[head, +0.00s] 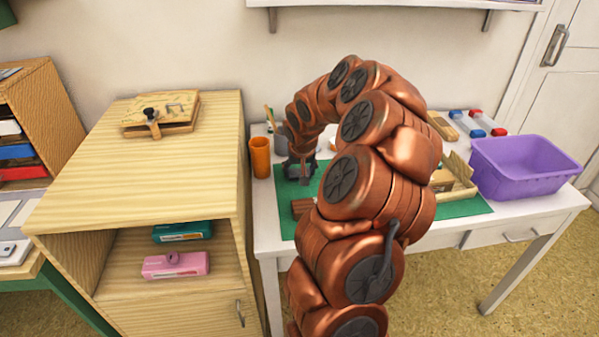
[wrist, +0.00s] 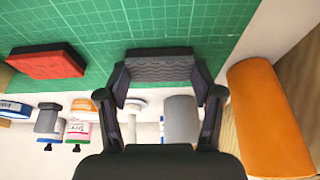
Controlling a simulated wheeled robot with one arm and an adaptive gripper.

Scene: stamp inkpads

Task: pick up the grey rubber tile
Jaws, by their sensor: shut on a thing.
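The grey rubber tile (wrist: 160,68) sits between the two fingers of my gripper (wrist: 163,92) in the wrist view, with a finger against each end. My gripper is shut on it. The tile's ridged top face shows. Behind it lies the green cutting mat (wrist: 205,22); I cannot tell whether the tile touches the mat. In the head view my gripper (head: 300,168) is over the left end of the mat, and the tile (head: 305,178) is small and partly hidden there.
A red inkpad (wrist: 45,63) lies on the mat. An orange cup (wrist: 268,115) stands close beside my gripper, with a grey cylinder (wrist: 181,120) and several small bottles nearby. A purple bin (head: 525,165) is at the table's right. A wooden cabinet (head: 215,130) adjoins the left.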

